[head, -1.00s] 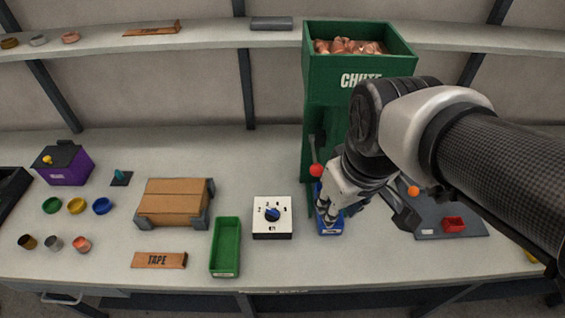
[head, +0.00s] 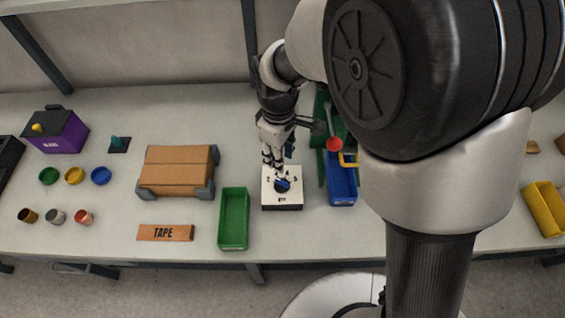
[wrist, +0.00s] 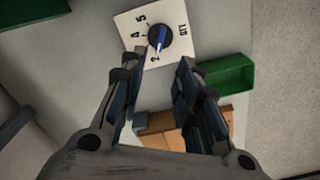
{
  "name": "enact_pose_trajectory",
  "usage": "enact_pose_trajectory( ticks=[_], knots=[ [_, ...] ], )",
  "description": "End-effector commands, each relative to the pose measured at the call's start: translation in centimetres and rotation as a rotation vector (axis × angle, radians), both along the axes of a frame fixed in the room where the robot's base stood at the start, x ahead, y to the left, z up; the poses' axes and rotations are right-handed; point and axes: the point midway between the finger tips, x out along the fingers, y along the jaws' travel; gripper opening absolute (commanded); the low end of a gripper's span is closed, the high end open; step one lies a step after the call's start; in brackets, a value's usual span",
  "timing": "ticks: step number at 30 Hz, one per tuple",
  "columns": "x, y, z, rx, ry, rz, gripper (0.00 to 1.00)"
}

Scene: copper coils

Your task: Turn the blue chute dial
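The dial is a black round knob with a blue pointer (wrist: 159,38) on a white plate marked with numbers and "QTY" (wrist: 184,17). In the head view the dial (head: 282,184) sits on its white box (head: 283,203) on the bench, between the green tray and the blue bin. My gripper (head: 276,168) is above the back edge of this box. In the wrist view my gripper (wrist: 155,68) has its fingers spread apart, with nothing between them, and the knob lies just beyond the fingertips. The blue pointer aims near the 2.
A green tray (head: 233,218) stands left of the dial box, and a blue bin (head: 342,190) stands right of it. A red ball knob (head: 334,144) is behind the bin. My arm hides much of the right side.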

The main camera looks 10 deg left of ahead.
Motion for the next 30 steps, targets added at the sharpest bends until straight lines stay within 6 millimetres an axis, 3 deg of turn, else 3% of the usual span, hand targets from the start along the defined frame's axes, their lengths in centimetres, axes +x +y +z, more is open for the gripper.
enact_pose_trajectory(
  ticks=[1, 6, 15, 21, 30],
  knots=[
    [-0.1, -0.1, -1.6, -0.002, 0.003, -0.001, 0.3],
    [-0.1, -0.1, -5.3, -0.003, 0.004, -0.001, 0.3],
    [0.0, -0.1, -10.5, -0.001, 0.001, -0.002, 0.3],
    [0.0, 0.0, -11.8, 0.0, 0.0, -0.002, 0.3],
    [0.0, 0.0, -11.9, 0.001, -0.001, -0.002, 0.29]
  ],
)
